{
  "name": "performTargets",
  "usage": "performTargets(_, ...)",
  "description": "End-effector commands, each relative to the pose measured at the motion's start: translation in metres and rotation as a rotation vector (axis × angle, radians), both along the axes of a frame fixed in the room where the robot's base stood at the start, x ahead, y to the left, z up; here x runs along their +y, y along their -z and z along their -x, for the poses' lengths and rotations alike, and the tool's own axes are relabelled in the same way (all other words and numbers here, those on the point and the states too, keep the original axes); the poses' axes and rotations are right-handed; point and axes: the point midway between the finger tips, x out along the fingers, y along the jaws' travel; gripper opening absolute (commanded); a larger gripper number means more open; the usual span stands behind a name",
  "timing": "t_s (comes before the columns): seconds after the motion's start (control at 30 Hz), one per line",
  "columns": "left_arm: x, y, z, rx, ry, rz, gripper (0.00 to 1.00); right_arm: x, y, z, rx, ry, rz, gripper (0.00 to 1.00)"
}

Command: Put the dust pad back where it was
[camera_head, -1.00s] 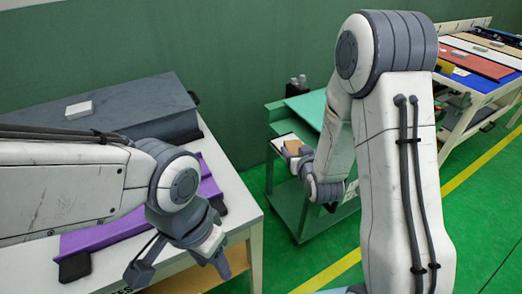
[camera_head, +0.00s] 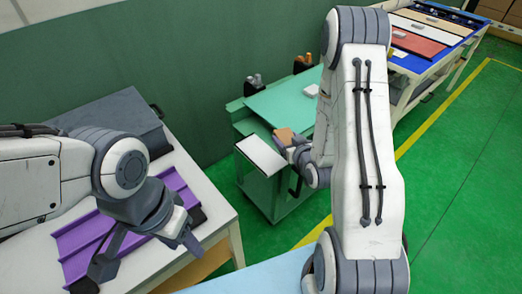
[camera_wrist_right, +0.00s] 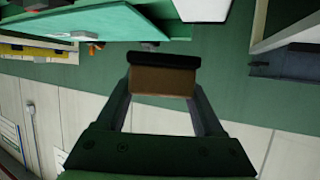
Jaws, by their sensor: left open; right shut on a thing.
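The dust pad, a small brown block with a dark edge (camera_wrist_right: 163,80), is between the fingers of my right gripper (camera_wrist_right: 162,90) in the right wrist view. In the head view the brown pad (camera_head: 284,134) is at the tip of my right gripper (camera_head: 288,142), beside the white panel on the green cart (camera_head: 256,196). The gripper is shut on it. My left gripper (camera_head: 148,246) is open and empty, over the front of the white table (camera_head: 218,212) with the purple part (camera_head: 80,243). The right arm hides part of the cart.
A small pale block (camera_head: 311,90) lies on the cart's green top (camera_head: 282,103). Dark bottle-like things (camera_head: 253,85) stand behind it. A dark grey box (camera_head: 120,117) is on the white table. A bench with coloured panels (camera_head: 418,46) stands at the far right. Green floor lies between.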

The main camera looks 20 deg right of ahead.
Motion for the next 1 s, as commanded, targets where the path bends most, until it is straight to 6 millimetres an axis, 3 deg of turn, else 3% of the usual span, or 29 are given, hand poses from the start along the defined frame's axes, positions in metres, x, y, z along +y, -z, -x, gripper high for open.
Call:
performTargets(0.03,0.0,0.022,0.0,0.001,0.0,-0.001,0.5,0.005,0.013,-0.006,-0.007,-0.005,0.002,0.13)
performTargets(0.43,0.0,0.079,0.0,0.0,0.0,0.0,0.5,0.019,0.025,-0.027,-0.006,-0.002,0.0,0.13)
performTargets(0.5,0.0,0.069,0.0,0.001,0.0,-0.001,0.5,0.028,0.028,-0.038,0.0,-0.006,-0.001,0.13)
performTargets(0.8,0.0,0.068,0.0,0.0,0.0,0.0,0.5,0.053,0.056,-0.077,0.0,-0.003,-0.001,0.13)
performTargets(1.0,0.0,0.069,0.0,0.0,0.0,0.0,0.5,0.057,0.07,-0.084,0.003,0.001,-0.002,0.13)
